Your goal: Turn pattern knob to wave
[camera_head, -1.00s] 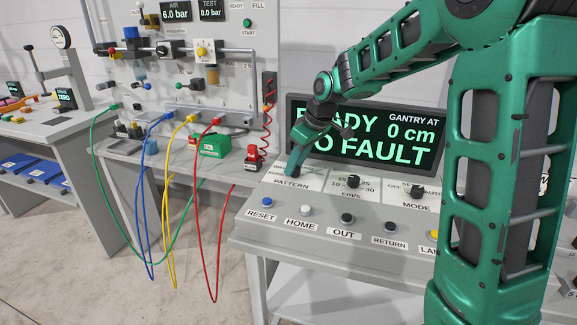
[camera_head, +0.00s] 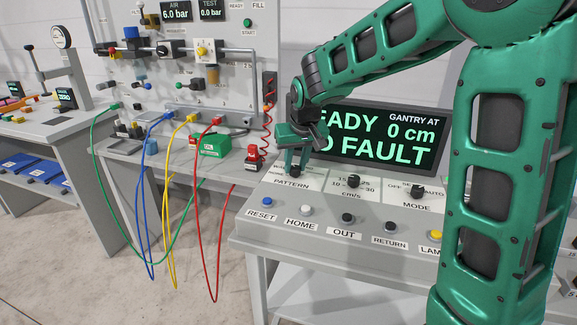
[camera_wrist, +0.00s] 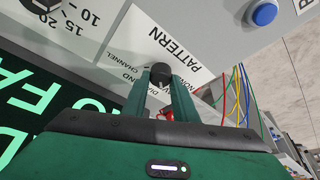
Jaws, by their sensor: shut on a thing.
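The pattern knob (camera_head: 295,172) is a small black knob on the grey sloped control panel (camera_head: 390,255), above the PATTERN label. My gripper (camera_head: 296,166) comes down on it from above, and its green fingers are shut on the knob. In the wrist view the black knob (camera_wrist: 160,72) sits between the two fingertips (camera_wrist: 161,85). Its white label plate carries several position words around the knob, upside down and partly hidden by the fingers. I cannot read which position the knob points to.
A speed knob (camera_head: 353,182) and a mode knob (camera_head: 417,190) stand to the right. RESET (camera_head: 267,202), HOME (camera_head: 306,210) and other buttons line the front. A display (camera_head: 375,135) reading READY, NO FAULT, 0 cm stands behind. A red stop button (camera_head: 254,153) is on the left bench.

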